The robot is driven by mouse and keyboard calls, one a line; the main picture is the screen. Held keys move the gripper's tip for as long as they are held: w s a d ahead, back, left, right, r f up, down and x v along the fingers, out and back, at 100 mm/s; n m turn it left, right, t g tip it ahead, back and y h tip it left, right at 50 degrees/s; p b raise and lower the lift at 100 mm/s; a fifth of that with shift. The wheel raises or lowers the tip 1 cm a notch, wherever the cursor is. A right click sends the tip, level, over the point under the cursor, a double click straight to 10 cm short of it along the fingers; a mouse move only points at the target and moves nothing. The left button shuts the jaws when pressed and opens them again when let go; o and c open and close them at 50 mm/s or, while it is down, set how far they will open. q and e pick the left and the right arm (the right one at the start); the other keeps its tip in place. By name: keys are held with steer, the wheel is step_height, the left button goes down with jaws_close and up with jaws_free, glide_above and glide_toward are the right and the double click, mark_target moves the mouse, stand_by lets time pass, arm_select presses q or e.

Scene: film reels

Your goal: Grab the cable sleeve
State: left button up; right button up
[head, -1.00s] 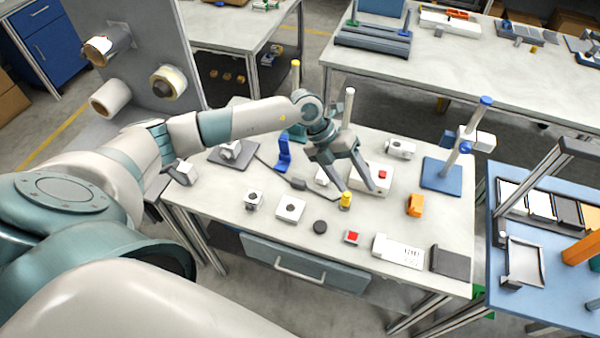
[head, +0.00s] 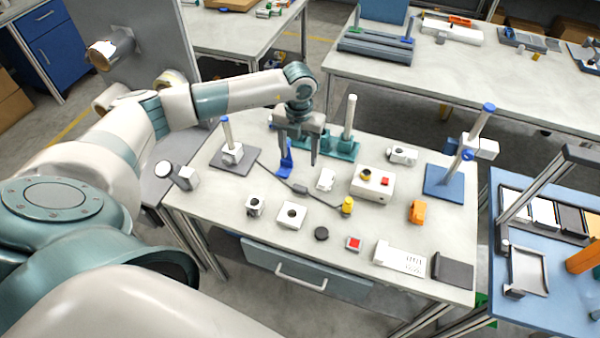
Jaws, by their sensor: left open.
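A thin dark cable (head: 275,177) lies across the table, from the grey plate at left to a yellow plug (head: 347,205). A small dark grey sleeve-like piece (head: 300,189) sits partway along it; I take it for the cable sleeve. My left gripper (head: 299,163) is open, fingers pointing down, in front of the teal stand and by the blue bracket (head: 285,165). It appears above and behind the sleeve, with nothing seen between its fingers. My right gripper is out of view.
White blocks, a black knob (head: 321,233) and an orange piece (head: 417,211) lie nearer the front.

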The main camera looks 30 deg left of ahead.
arm_select(q)
steer(key=b, duration=0.6)
glide_above(300, 187)
steer(key=f, duration=1.1)
steer(key=shift+s, duration=0.25)
steer(key=shift+w+f+b, duration=0.15)
steer(key=shift+f+b, duration=0.6)
steer(key=shift+f, duration=0.55)
steer(key=shift+w+f+b, duration=0.1)
steer(key=shift+f+b, duration=0.6)
steer(key=shift+f, duration=0.6)
steer(key=c, duration=1.2)
